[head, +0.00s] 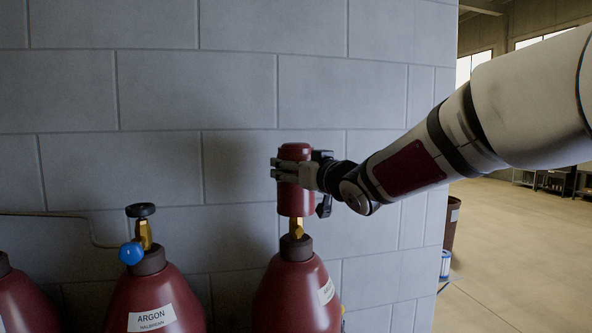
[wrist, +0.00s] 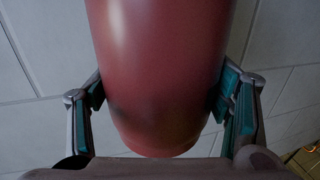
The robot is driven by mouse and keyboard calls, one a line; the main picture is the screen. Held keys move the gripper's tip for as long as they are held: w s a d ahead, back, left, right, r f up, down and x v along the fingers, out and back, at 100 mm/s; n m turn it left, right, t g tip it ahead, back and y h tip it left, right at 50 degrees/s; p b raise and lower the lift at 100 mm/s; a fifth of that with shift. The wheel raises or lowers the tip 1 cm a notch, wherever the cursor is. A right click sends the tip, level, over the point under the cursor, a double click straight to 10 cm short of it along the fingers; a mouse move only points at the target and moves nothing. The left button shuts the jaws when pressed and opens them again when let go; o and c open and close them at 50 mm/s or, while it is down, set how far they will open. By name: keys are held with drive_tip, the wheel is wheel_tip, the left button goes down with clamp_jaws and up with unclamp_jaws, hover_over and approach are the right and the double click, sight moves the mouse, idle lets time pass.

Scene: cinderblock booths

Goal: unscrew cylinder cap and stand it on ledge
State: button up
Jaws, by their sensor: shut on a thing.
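The dark red cylinder cap (head: 295,205) is upright in the head view, above the right-hand red cylinder (head: 292,295). My gripper (head: 297,172) is shut around the cap's sides, reaching in from the right. A brass valve (head: 297,228) shows between the cap's lower rim and the cylinder's dark neck, so the cap is raised off the neck; its upper part is hidden by the cap. In the wrist view the cap (wrist: 160,70) fills the middle, with a teal-padded finger (wrist: 228,95) on each side. The ledge cannot be made out in either view.
A grey block wall (head: 200,90) is close behind. Open floor (head: 520,240) lies at the right.

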sight(296, 148)
drive_tip(key=shift+r+p, duration=0.85)
drive_tip(key=shift+r, duration=1.3)
